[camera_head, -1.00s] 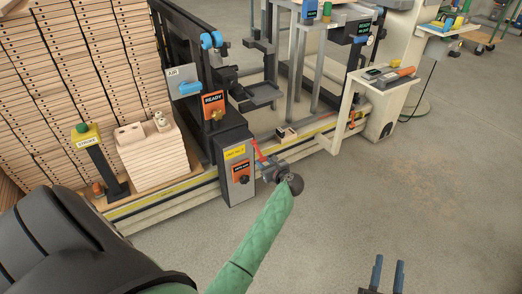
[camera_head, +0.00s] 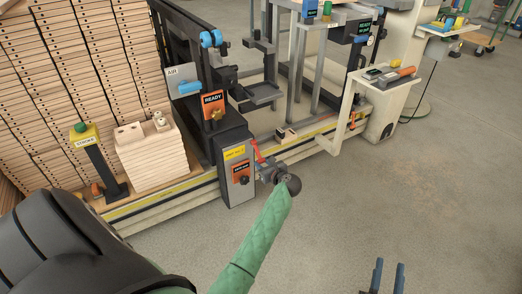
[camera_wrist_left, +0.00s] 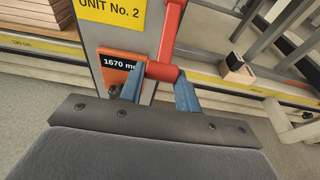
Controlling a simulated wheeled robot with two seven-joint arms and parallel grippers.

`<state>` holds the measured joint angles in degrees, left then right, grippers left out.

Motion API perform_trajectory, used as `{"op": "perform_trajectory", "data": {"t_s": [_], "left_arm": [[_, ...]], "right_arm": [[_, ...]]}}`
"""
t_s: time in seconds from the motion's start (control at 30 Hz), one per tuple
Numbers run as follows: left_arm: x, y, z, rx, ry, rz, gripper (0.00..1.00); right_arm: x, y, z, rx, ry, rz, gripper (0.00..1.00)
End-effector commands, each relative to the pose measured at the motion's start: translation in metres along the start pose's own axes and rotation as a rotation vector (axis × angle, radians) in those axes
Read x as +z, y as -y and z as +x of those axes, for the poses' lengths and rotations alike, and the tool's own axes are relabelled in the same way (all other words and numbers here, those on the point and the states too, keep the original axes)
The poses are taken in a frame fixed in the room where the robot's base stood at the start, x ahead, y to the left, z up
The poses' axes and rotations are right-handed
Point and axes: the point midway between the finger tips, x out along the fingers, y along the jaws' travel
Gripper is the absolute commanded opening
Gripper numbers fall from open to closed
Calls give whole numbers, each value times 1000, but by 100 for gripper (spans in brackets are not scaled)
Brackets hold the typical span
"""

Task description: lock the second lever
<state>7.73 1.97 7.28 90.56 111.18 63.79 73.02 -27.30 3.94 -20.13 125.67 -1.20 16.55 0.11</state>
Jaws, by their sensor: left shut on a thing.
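The red lever (camera_head: 257,151) is on the side of a grey box marked with a yellow label (camera_head: 235,152), and it stands tilted upward. In the left wrist view the label reads UNIT No. 2 (camera_wrist_left: 112,12). There the lever (camera_wrist_left: 170,38) rises from a red cross piece between my blue fingers. My left gripper (camera_head: 261,170) is shut on the lever near its lower end; the fingers also show in the wrist view (camera_wrist_left: 160,88). My right gripper (camera_head: 388,276) is open and empty over bare floor at the lower right.
An orange plate (camera_wrist_left: 118,62) reading 1670 sits behind my left fingers. A small block with a dark top (camera_head: 285,134) is on the rail to the right. A stack of boards (camera_head: 152,160) stands left of the box.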

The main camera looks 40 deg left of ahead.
Motion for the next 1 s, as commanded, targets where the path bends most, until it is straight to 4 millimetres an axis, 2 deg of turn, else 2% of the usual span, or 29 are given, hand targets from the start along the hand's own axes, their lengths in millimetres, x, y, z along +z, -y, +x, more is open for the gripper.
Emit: {"op": "perform_trajectory", "data": {"t_s": [0.4, 1.0], "left_arm": [[-11, -1, 17, 3, -3, 1, 14], [-12, -1, 25, 2, -2, 1, 15]], "right_arm": [[10, -1, -5, 0, 0, 0, 36], [13, -1, -6, 0, 0, 0, 36]]}}
